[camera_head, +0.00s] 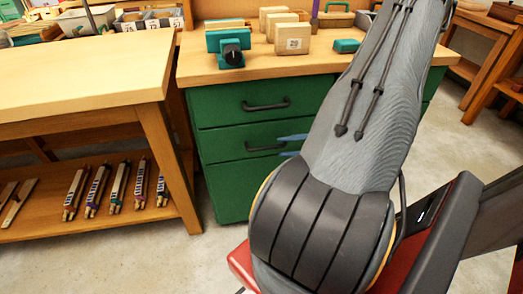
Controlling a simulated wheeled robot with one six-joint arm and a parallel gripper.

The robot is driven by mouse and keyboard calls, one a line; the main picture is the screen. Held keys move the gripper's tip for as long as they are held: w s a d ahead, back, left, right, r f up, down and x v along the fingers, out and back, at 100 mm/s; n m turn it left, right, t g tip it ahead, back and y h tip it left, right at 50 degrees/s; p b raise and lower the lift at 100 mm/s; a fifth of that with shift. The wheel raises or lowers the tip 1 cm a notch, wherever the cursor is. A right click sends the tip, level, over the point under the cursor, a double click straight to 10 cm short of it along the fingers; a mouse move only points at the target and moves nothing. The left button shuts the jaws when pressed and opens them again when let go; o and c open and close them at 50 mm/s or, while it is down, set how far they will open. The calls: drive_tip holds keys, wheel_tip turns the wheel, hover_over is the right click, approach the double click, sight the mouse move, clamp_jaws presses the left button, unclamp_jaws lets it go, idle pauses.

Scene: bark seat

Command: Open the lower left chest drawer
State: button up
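The green chest (225,185) with a wooden top stands in the middle. Its left side shows an upper drawer (220,105) with a dark bar handle (266,104) and a lower drawer (218,146) with a similar handle (262,148). Both drawer fronts look flush with the chest. My gripper (289,146) shows only as two blue fingertips at the right end of the lower handle, one above and one below it. They look apart, with the handle's end between them; contact cannot be made out. My arm hides the rest of the gripper and most of the chest's right side.
Wooden blocks (292,38) and a teal device (229,46) stand on the chest top. A wooden workbench (80,75) stands close on the left, with several bundled pieces on its lower shelf (95,222). Bare floor (185,262) lies in front. Another wooden bench (490,50) stands at right.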

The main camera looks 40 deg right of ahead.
sight(271, 148)
drive_tip(key=x, duration=0.7)
drive_tip(key=shift+w+a+f, duration=0.1)
drive_tip(key=shift+w+a, duration=0.1)
clamp_jaws()
